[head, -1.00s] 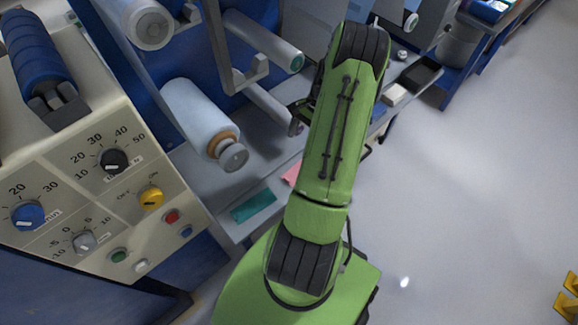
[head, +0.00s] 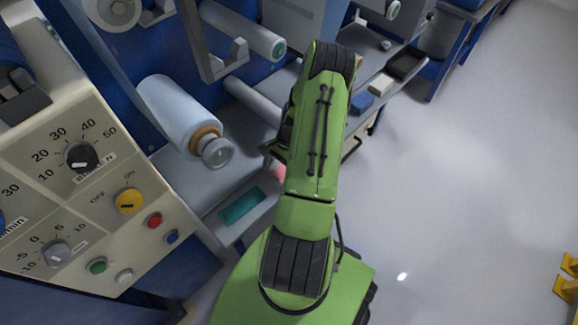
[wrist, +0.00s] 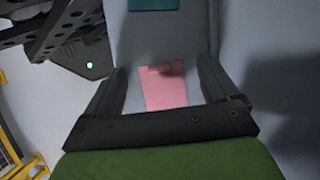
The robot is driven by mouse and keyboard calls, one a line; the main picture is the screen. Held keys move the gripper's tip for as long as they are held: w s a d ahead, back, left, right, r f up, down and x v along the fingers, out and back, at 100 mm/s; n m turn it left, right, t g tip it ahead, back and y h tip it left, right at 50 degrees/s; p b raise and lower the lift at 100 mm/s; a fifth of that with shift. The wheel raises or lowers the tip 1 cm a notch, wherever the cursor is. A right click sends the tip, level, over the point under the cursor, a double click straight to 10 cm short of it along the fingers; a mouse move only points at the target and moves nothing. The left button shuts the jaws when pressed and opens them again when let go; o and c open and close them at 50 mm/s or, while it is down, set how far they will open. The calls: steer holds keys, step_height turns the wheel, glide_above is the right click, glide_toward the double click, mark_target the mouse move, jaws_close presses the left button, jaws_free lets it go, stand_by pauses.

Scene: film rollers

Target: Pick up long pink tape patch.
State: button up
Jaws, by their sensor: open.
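The pink tape patch (wrist: 166,86) lies flat on the grey surface in the wrist view, between the two fingers of my gripper (wrist: 163,80) as seen from the wrist. A shadow falls across its upper right. My gripper is open and empty; the height of its fingers above the patch is hard to tell. In the head view only a small part of the pink patch (head: 279,172) shows beside my green arm, which hides the rest. My gripper (head: 274,148) is mostly hidden behind the arm there.
A teal patch (head: 242,206) lies on the same shelf, also at the top of the wrist view (wrist: 153,4). A large film roller (head: 180,112) and a thinner roller (head: 252,100) overhang the shelf. A control panel (head: 95,190) stands at left.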

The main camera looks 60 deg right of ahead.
steer(key=c, duration=1.1)
steer(key=shift+r, duration=0.1)
step_height(320, 180, up, 10)
steer(key=p, duration=0.3)
